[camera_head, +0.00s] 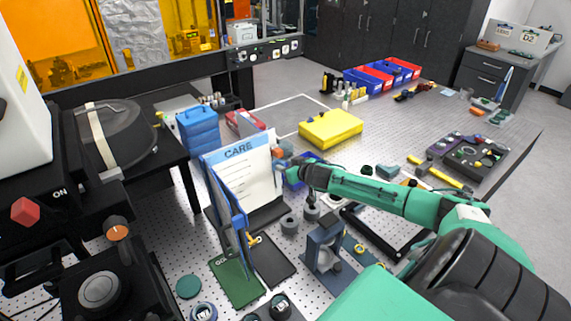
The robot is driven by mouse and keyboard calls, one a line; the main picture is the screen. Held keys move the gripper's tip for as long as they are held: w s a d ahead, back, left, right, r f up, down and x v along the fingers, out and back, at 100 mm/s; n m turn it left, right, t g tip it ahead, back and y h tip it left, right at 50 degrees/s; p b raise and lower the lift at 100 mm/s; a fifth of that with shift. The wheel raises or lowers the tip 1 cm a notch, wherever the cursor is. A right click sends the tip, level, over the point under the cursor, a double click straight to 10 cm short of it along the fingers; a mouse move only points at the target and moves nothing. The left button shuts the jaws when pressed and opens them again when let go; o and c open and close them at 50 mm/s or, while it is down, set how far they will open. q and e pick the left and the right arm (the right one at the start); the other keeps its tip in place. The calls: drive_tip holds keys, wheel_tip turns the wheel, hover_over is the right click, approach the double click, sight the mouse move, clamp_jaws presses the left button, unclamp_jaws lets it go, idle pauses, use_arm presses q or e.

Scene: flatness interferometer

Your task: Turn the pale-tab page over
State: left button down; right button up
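A white page headed "CARE" (248,176), with a blue header band, stands upright and faces me left of centre. Blue-edged leaves (239,222) stand on edge in front of it at its lower left. My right arm reaches in from the right, and its gripper (284,164) is at the page's right edge. The fingers are small and partly hidden there, so I cannot tell if they are shut on the page. A small orange-brown patch shows at that spot. I cannot make out a pale tab. My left gripper is not in view.
A green board (235,282) and a dark panel (271,261) lie below the leaves. A grey stand (323,247) and small round parts stand right of them. A yellow case (331,128) and blue cases (197,130) are behind. Black machinery fills the left.

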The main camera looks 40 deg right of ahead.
drive_tip(key=shift+w+f, duration=0.1)
drive_tip(key=shift+w, duration=0.35)
clamp_jaws()
